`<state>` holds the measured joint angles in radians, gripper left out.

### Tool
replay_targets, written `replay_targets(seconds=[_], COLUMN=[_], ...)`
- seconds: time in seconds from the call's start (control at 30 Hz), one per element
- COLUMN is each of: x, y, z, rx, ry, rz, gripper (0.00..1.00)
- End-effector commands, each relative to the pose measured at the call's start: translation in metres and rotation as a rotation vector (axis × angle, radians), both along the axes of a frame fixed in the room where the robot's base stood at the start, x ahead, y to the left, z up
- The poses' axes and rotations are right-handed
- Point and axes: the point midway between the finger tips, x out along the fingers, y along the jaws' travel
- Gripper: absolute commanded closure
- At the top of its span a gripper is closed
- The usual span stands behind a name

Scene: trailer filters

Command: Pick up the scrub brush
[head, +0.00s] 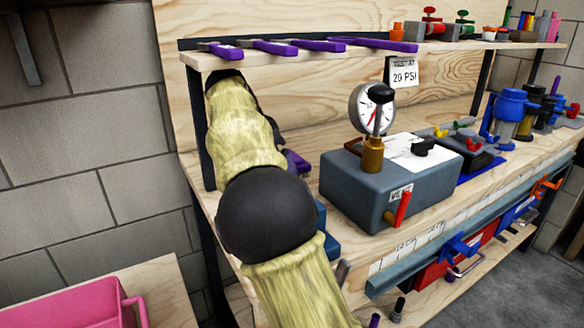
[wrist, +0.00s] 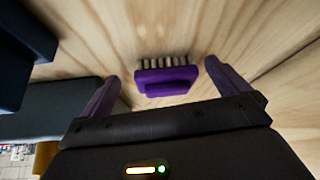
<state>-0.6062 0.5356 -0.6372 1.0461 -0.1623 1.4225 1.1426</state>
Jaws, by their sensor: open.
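The scrub brush (wrist: 166,82) is in the middle of the wrist view, a purple block with a row of pale bristles along its far side. It rests on a pale wooden surface. My gripper (wrist: 163,71) is open, with one purple finger to the left of the brush and one to the right. Gaps show between the brush and both fingers, and nothing is held. In the head view my arm reaches over the left end of the workbench (head: 480,185); a purple finger (head: 296,161) shows beside it. The brush is hidden there.
A grey box with a gauge (head: 345,185) and red valve handle stands just right of my arm. Above is a shelf (head: 290,52) with purple-handled tools. A pink bin (head: 75,305) is at lower left.

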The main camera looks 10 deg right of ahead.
Motion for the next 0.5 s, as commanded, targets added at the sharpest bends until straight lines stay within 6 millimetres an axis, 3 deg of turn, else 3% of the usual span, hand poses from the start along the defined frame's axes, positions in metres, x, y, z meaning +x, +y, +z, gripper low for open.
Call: replay_targets(seconds=[0.37, 0.5], x=[0.002, 0.008], y=[-0.004, -0.015], z=[0.000, -0.001], rx=[0.000, 0.000], ry=[-0.001, -0.001], rz=[0.000, -0.002], gripper=[0.00, 0.00])
